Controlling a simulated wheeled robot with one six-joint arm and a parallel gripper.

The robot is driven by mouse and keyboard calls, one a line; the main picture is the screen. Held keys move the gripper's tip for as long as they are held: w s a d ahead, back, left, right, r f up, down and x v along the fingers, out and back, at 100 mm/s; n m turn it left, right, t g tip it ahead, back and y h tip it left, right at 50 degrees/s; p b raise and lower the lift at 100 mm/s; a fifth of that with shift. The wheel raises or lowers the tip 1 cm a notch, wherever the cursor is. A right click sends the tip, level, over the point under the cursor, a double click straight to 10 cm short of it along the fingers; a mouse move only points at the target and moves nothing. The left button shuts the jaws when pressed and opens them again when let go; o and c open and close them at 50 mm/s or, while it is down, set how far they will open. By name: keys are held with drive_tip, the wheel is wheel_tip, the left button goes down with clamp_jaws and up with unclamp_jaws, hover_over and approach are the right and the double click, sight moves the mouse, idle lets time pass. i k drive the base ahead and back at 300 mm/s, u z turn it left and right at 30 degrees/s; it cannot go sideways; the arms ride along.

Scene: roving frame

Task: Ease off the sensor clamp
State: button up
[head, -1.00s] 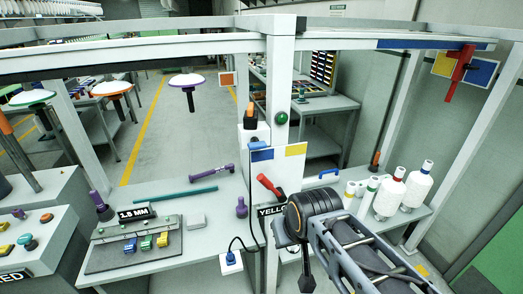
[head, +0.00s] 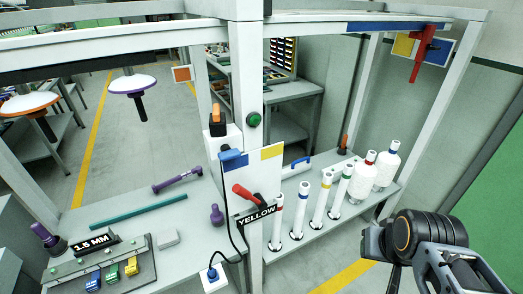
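Two red-handled parts could be the sensor clamp, and I cannot tell which one is. One red lever (head: 246,196) sits on the white post panel with blue and yellow patches, just above a "YELLOW" label (head: 254,214). Another red clamp-like piece (head: 424,52) is on the upper right frame beam, against a yellow and blue plate (head: 437,48). My gripper (head: 394,278) is at the lower right, pointing down below the black wrist joint. It is apart from both red parts, and its fingers are too small and dark to read.
White bobbins and cones (head: 359,180) stand along the right shelf. A grey workbench (head: 135,240) at left holds purple tools, a teal rod (head: 138,208) and coloured clips. A black cable runs down the post beside the "YELLOW" label. Open floor shows at lower right.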

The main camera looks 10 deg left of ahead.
sight(227, 154)
drive_tip(key=z, duration=0.05)
drive_tip(key=k, duration=0.8)
drive_tip(key=u, duration=1.7)
drive_tip(key=i, duration=0.5)
drive_tip(key=z, duration=0.05)
